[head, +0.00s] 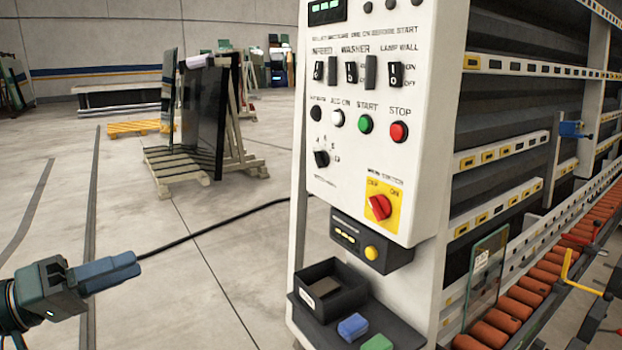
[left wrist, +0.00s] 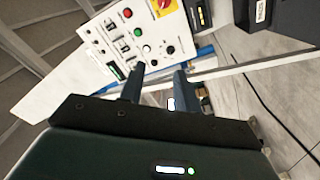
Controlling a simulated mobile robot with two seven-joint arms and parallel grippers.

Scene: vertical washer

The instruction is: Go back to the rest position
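My left gripper (head: 108,270) is at the lower left of the head view, out in free air over the concrete floor, well left of the washer's control panel (head: 345,185). In the left wrist view its two blue-grey fingers (left wrist: 160,70) stand apart with nothing between them. The control panel (left wrist: 140,40) also shows beyond them there. It carries black switches, a green START button (head: 365,124), a red STOP button (head: 399,131) and a red rotary main switch (head: 380,207) on a yellow plate. My right gripper is in neither view.
A ledge under the panel holds a black bin (head: 330,289), a blue block (head: 353,326) and a green block (head: 377,342). A glass pane (head: 487,280) stands by the orange rollers (head: 528,290). A black cable (head: 215,228) crosses the open floor. A glass rack (head: 205,120) stands behind.

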